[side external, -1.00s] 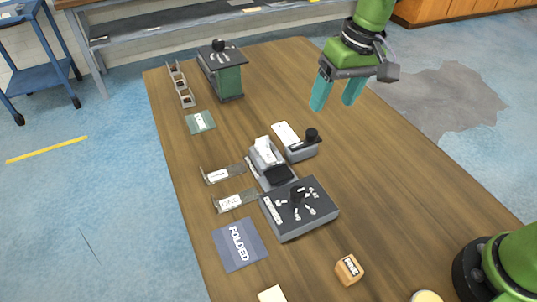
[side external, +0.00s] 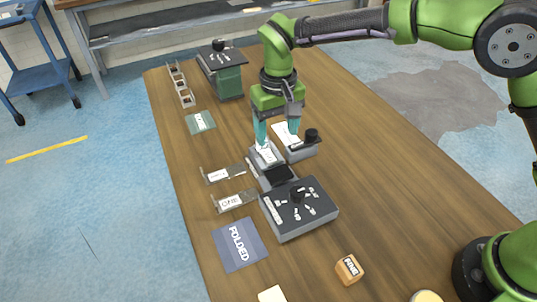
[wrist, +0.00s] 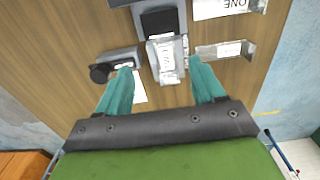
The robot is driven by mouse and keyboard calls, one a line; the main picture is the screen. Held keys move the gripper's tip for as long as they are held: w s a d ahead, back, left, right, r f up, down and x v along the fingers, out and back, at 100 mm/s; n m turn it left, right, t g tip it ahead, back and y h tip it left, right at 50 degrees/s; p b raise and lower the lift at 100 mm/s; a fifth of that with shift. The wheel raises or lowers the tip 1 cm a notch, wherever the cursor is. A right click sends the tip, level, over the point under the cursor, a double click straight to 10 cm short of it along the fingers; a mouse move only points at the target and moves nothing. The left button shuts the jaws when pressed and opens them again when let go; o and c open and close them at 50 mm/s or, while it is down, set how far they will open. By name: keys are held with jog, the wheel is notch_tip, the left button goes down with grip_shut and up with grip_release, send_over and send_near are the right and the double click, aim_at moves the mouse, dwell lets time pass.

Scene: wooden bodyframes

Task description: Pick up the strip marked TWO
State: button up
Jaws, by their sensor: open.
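My gripper (side external: 278,137) is open, pointing down above a grey holder (side external: 255,168) with a white strip (side external: 266,154) in it. In the wrist view, the strip (wrist: 167,58) shows between the spread fingertips (wrist: 160,68), with nothing gripped. Its small print is not readable, so I cannot tell whether it says TWO. The gap between fingers and strip is hard to judge. Left of the holder are two clear trays with white labels: the nearer one (side external: 236,201) reads ONE in the wrist view (wrist: 232,5); the farther one's label (side external: 218,175) is unreadable.
A grey block with a black knob (side external: 311,135) stands close right of the holder. A dark dial box (side external: 315,222) sits nearer the camera. The table's right side is clear.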

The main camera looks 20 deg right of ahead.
aim_at(275, 156)
jog(key=shift+s+a+f, duration=0.1)
jog(key=shift+a+f, duration=0.05)
jog(key=shift+f, duration=1.95)
jog(key=shift+s+a+f, duration=0.1)
jog(key=shift+a+f, duration=0.05)
jog(key=shift+f, duration=1.95)
jog(key=c, duration=1.1)
jog(key=shift+r, duration=0.2)
